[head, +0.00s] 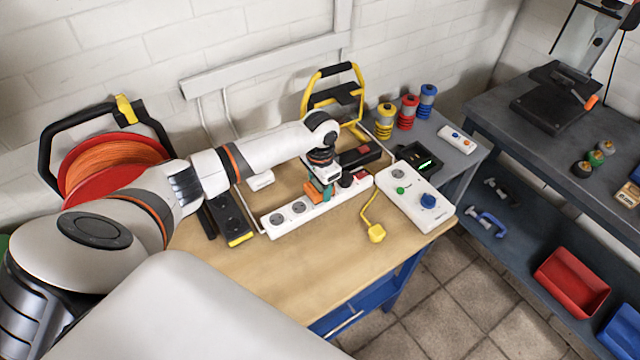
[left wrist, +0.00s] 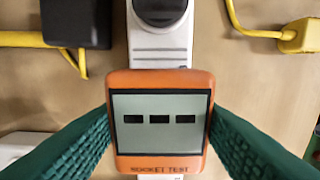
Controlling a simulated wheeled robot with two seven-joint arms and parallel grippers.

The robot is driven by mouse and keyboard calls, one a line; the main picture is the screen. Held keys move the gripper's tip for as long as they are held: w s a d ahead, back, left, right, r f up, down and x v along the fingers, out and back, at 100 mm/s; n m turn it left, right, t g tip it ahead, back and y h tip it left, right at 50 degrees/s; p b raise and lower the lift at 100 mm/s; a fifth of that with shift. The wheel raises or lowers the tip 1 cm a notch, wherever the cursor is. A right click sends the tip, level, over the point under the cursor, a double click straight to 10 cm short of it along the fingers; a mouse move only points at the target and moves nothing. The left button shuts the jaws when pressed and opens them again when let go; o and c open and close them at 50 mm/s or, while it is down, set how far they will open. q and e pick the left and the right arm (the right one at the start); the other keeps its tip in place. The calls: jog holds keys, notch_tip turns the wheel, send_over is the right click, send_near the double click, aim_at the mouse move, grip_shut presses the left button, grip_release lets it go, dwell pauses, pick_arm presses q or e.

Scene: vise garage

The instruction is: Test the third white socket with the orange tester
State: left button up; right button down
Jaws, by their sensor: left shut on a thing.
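A white socket strip (head: 285,227) lies on the wooden workbench. Two round sockets show at its left end, and darker parts show toward its right end. My left gripper (head: 322,188) is over the middle of the strip, shut on the orange tester (head: 311,188). In the left wrist view the tester (left wrist: 160,165) sits between the teal fingers, its screen showing three dark dashes. One dark round socket shows on the white strip (left wrist: 160,48) beyond it. The tester hides the socket beneath, and I cannot tell whether it is plugged in. My right gripper is out of view.
A white box with a blue knob (head: 415,195) stands right of the strip, near a yellow plug (head: 376,233) on a cord. An orange cable reel (head: 105,165) stands behind. The bench's front is clear.

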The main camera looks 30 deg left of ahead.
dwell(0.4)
pick_arm(q)
jog(key=shift+p, duration=0.45)
dwell(0.6)
jog(key=shift+r+p, duration=0.1)
jog(key=shift+p, duration=0.35)
jog(key=shift+f+b, duration=0.3)
jog(key=shift+f, duration=0.45)
jog(key=o, duration=1.5)
